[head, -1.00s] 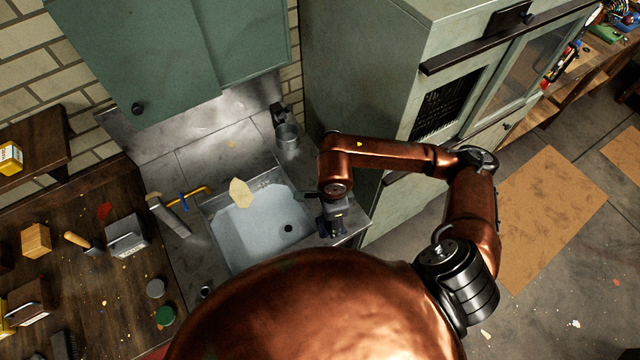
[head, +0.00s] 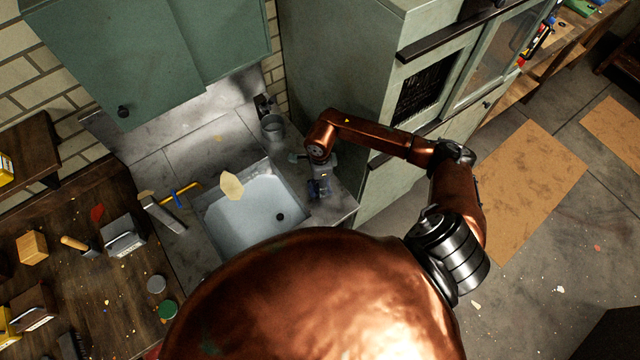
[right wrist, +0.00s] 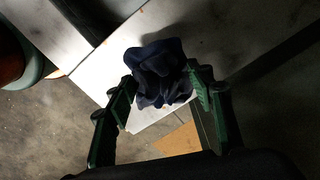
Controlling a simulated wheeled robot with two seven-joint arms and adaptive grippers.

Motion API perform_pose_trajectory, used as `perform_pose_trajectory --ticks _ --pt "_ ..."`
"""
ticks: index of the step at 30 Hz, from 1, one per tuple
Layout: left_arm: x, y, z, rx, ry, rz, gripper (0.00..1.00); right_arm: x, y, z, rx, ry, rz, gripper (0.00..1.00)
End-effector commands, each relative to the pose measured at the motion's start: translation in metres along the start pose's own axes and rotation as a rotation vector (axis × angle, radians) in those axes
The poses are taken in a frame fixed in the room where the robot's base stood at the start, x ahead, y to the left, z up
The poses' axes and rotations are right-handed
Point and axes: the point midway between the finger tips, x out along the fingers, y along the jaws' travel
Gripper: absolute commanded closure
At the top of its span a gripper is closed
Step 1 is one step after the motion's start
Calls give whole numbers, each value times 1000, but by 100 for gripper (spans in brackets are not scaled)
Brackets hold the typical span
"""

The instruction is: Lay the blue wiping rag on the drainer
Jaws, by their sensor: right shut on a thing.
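The blue wiping rag (right wrist: 160,72) is dark, crumpled and bunched between the fingers of my right gripper (right wrist: 162,88) in the right wrist view. The fingers press it from both sides. In the head view my right gripper (head: 319,186) points down over the pale metal strip (head: 340,205) to the right of the sink, which looks like the drainer. The rag is small and dark there, and I cannot tell whether it touches the surface. My left gripper is not in view.
The sink basin (head: 245,220) is left of the gripper, with a pale yellowish piece (head: 231,186) at its back edge. A grey metal cup (head: 273,127) is behind. A green cabinet (head: 345,60) stands close on the right. A cluttered wooden worktop (head: 95,290) is on the left.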

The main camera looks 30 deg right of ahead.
Motion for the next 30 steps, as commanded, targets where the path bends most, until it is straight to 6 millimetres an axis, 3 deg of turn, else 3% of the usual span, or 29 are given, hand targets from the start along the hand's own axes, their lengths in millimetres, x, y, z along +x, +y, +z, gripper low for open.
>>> perform_pose_trajectory --ticks 10,22,23,30 --pt "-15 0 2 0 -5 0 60 34 -6 -1 1 -2 1 75" --pt "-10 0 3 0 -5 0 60 42 -6 -2 -1 0 -1 75" --pt "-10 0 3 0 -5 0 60 42 -6 -2 -1 0 0 50" --pt "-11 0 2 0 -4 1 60 40 -6 -1 0 0 0 34"
